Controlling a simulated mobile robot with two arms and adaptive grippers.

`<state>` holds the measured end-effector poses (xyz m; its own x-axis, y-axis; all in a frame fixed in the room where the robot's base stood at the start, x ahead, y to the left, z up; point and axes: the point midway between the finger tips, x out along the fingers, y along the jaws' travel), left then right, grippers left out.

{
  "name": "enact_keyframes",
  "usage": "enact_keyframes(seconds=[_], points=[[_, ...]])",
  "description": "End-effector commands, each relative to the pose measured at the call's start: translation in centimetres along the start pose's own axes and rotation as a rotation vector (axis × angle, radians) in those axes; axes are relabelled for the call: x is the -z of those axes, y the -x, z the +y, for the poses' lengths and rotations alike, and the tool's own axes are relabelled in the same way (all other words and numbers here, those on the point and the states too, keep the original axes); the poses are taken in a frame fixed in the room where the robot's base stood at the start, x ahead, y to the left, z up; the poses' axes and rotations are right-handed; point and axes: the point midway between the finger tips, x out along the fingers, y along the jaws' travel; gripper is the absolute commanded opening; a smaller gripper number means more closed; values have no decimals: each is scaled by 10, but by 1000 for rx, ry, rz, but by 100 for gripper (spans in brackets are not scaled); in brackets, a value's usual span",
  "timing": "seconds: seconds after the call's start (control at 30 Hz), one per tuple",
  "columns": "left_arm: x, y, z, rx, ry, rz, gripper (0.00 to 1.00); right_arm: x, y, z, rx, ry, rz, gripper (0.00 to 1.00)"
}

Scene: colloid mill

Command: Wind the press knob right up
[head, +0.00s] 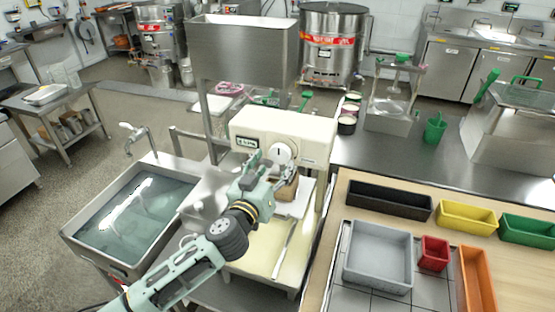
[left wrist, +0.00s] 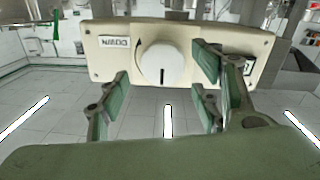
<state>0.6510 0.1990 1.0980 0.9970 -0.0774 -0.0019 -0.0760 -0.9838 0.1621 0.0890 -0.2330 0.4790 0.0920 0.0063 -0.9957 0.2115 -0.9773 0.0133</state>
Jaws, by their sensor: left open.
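The press knob (head: 280,153) is a round white dial with a dark pointer line, on the front of a cream press head (head: 312,147). In the left wrist view the knob (left wrist: 162,64) shows whole, its line running toward the lower edge of the dial. A curved arrow and a small label stand to its left; a second label at right is partly hidden by a finger. My left gripper (head: 266,168) is open in front of the knob, beside its lower left in the head view. Its fingers (left wrist: 160,88) are spread with nothing between them. My right gripper is out of view.
Below the press head are a brown block (head: 288,191), partly hidden by my gripper, and a cream board (head: 262,248) with a long pale tool (head: 284,248). A water-filled sink (head: 135,215) lies left. Coloured bins and a grey tray (head: 378,257) stand on the right table.

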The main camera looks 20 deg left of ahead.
Motion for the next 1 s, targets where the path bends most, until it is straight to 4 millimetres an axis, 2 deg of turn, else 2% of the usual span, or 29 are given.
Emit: enact_keyframes(seconds=[0.03, 0.2, 0.57, 1.0], points=[[2, -9, 1, 0, 2, 1, 59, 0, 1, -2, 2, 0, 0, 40], [0, -25, 1, -1, 1, 1, 59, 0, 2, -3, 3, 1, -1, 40], [0, -30, 1, -3, 0, 0, 58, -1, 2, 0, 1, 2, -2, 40], [0, -30, 2, -4, 1, 0, 20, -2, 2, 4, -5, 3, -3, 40]])
